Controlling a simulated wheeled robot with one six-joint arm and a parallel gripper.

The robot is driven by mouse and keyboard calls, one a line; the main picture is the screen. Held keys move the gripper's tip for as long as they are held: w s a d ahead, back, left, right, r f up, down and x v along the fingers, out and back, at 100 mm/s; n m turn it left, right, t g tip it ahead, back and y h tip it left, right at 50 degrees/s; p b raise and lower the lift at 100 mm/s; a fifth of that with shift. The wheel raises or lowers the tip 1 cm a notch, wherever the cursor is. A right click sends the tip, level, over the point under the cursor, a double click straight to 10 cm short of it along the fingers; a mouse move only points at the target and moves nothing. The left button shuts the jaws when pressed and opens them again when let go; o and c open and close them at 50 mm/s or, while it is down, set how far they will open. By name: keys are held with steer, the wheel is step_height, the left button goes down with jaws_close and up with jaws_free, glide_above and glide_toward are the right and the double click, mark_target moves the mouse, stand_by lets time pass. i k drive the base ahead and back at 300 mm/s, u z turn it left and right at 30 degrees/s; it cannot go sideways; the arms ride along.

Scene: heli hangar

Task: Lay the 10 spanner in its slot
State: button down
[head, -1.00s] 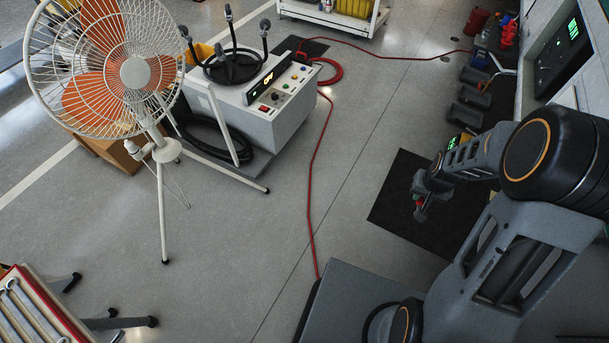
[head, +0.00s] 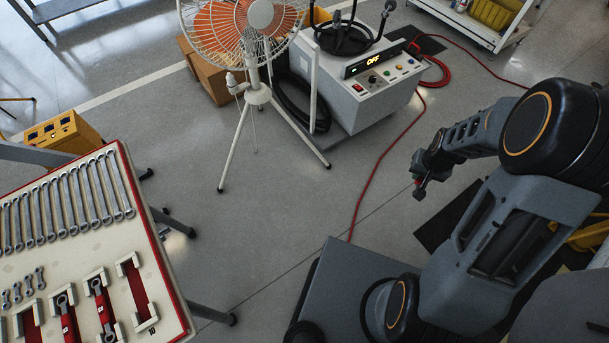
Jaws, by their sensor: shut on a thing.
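My gripper (head: 421,187) hangs over the floor in the middle right of the head view. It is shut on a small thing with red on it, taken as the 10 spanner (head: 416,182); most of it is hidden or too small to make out. The tool board (head: 165,300) is at the lower left, well away from my gripper. Its rightmost slot (head: 136,288) is a bare red recess between two pale holders, with a small number, seemingly 10, near its lower end.
A row of combination spanners (head: 75,203) lies on the board's far part. A white tripod fan (head: 254,95) and a control cart (head: 365,95) stand beyond. A red hose (head: 385,160) runs over the floor.

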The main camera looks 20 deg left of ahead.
mark_target(140, 292)
steer(key=i, duration=1.9)
steer(key=u, duration=5.1)
steer(key=i, duration=0.8)
